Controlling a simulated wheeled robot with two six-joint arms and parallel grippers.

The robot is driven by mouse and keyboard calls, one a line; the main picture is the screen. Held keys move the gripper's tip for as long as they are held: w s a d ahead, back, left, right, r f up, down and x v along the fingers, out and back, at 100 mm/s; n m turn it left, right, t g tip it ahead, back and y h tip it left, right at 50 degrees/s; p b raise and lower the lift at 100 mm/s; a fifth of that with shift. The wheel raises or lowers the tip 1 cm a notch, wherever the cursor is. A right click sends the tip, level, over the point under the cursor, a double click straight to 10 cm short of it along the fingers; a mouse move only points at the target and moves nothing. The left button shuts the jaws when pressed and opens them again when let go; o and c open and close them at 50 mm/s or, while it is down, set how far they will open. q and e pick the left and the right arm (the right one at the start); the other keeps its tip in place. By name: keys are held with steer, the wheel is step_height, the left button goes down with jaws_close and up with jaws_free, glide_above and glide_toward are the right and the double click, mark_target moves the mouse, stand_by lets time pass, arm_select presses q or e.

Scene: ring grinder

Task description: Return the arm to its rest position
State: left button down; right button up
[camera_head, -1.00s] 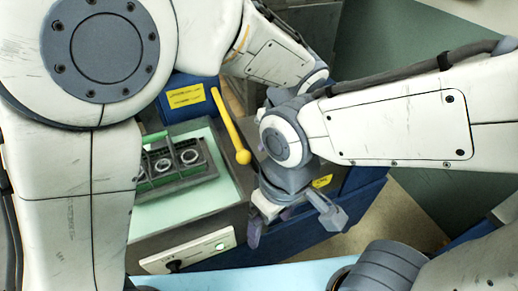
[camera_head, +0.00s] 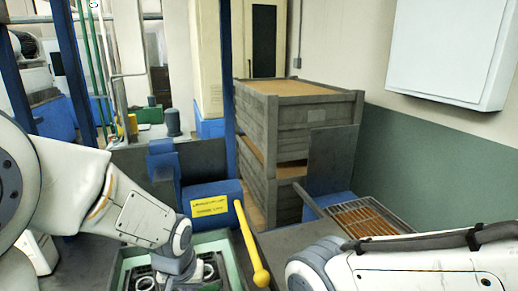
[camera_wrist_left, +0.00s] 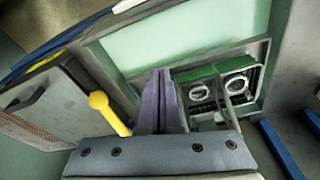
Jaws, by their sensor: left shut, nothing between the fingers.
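My left arm comes in from the left in the head view, and its wrist hangs over the front of the machine with the grinder's tray (camera_head: 136,257). The left gripper (camera_wrist_left: 160,76) shows in the left wrist view with its two purple fingers together and nothing between them. Its fingertips are beside the rack of metal rings (camera_wrist_left: 214,85) and over the pale green tray floor. My right forearm crosses the lower right of the head view. The right gripper is below the picture edge.
A yellow ball-ended lever (camera_head: 250,245) rises by the blue box with a yellow label (camera_head: 210,206). Stacked grey crates (camera_head: 298,130) stand behind. An orange grate (camera_head: 360,219) lies at right. A white wall cabinet (camera_head: 447,50) hangs upper right.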

arm_select(q)
steer(key=s+a+f, duration=0.1)
steer(key=s+a, duration=0.2)
steer(key=a, duration=0.1)
steer(key=s+d+r+m+g, duration=0.1)
steer(key=s+d+r+m, duration=0.2)
steer(key=s+d, duration=0.3)
steer(key=s+d+r+m+g+h, duration=0.1)
steer(key=s+d+r+m, duration=0.2)
steer(key=s+d+m, duration=0.2)
steer(key=s+d, duration=0.2)
steer(key=d, duration=0.1)
stand_by(1.6)
